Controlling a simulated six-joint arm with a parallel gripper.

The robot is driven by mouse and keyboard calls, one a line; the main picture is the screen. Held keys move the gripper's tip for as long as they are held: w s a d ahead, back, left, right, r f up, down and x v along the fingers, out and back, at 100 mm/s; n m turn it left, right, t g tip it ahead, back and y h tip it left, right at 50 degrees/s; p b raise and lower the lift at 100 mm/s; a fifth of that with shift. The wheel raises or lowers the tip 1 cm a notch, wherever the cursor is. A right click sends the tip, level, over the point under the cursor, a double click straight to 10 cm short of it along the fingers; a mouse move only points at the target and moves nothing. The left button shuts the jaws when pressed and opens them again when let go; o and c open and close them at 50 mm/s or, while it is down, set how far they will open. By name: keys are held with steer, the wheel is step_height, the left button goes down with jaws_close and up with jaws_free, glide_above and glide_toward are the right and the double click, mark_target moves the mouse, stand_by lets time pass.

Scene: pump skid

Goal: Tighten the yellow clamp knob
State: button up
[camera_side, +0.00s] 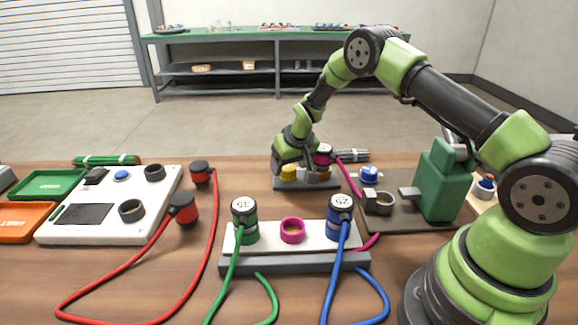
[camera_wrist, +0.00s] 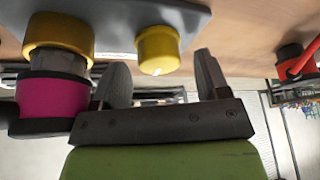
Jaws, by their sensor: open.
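The yellow clamp knob (camera_side: 288,172) sits on a small grey block (camera_side: 305,184) at the back of the table, partly hidden by my gripper. My gripper (camera_side: 286,160) is right at the knob in the side view. In the wrist view, which looks upside down, the yellow knob (camera_wrist: 158,48) shows just beyond the open fingers of my gripper (camera_wrist: 160,72), in line with the gap between them. The fingers look apart from the knob, with nothing held. A magenta plug (camera_wrist: 48,100) in a gold ring (camera_wrist: 58,38) stands beside the knob, close to one finger.
A magenta cable (camera_side: 352,182) runs from the plug. A green press (camera_side: 442,182) stands to the right. A white strip (camera_side: 270,228) with green and blue plugs is in front. A white panel (camera_side: 75,225) and red plugs (camera_side: 183,209) are at the left.

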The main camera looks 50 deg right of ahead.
steer(key=shift+w+f, duration=0.2)
steer(key=shift+f, duration=0.3)
steer(key=c, duration=0.9)
steer(key=shift+m, duration=0.4)
steer(key=m+h, duration=0.1)
steer(key=m, duration=0.2)
steer(key=shift+a+m+g+h, duration=0.1)
steer(key=shift+m+g+h, duration=0.2)
steer(key=shift+g, duration=0.1)
steer(key=shift+m+g+h, duration=0.6)
steer(key=shift+m, duration=1.6)
steer(key=shift+w, duration=0.1)
